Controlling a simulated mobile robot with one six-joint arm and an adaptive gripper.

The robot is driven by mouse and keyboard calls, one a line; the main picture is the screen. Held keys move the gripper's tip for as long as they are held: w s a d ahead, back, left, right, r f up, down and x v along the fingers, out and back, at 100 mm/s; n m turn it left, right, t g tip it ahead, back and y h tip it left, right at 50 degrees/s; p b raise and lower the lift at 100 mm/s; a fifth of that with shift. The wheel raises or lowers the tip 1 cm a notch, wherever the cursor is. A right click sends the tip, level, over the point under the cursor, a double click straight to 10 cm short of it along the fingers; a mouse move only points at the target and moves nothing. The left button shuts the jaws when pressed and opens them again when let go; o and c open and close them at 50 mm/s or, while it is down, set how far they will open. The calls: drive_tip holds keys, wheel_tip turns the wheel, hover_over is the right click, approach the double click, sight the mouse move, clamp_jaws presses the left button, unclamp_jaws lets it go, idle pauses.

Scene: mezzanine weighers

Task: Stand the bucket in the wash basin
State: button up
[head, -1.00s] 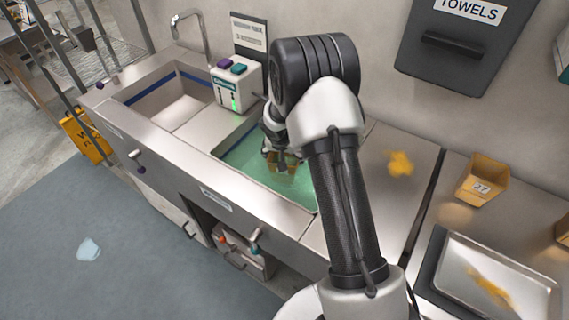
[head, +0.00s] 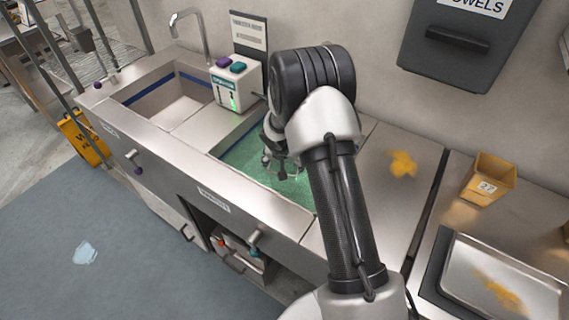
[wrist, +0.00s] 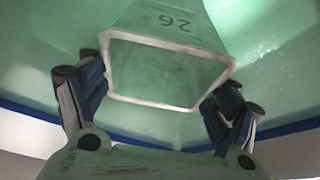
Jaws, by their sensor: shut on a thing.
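The bucket (wrist: 190,38), marked 26, is between my two gripper fingers in the wrist view, its square open mouth facing the camera. My gripper (head: 281,172) is shut on it, one finger at each side of the rim. In the head view my gripper reaches down into the right-hand basin (head: 247,157), which holds green liquid. The bucket cannot be made out there, hidden by the liquid and my gripper. The wrist view is tinted green around the bucket. I cannot tell whether its base touches the basin floor.
An empty-looking basin (head: 165,103) lies to the left, with a tap (head: 190,30) behind it. A dispenser box (head: 236,84) stands behind, between the basins. Another numbered bucket (head: 488,180) and a metal tray (head: 510,275) are on the right. Orange spills mark the steel counter (head: 385,200).

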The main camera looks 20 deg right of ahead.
drive_tip(key=shift+f, duration=0.15)
drive_tip(key=o, duration=1.8)
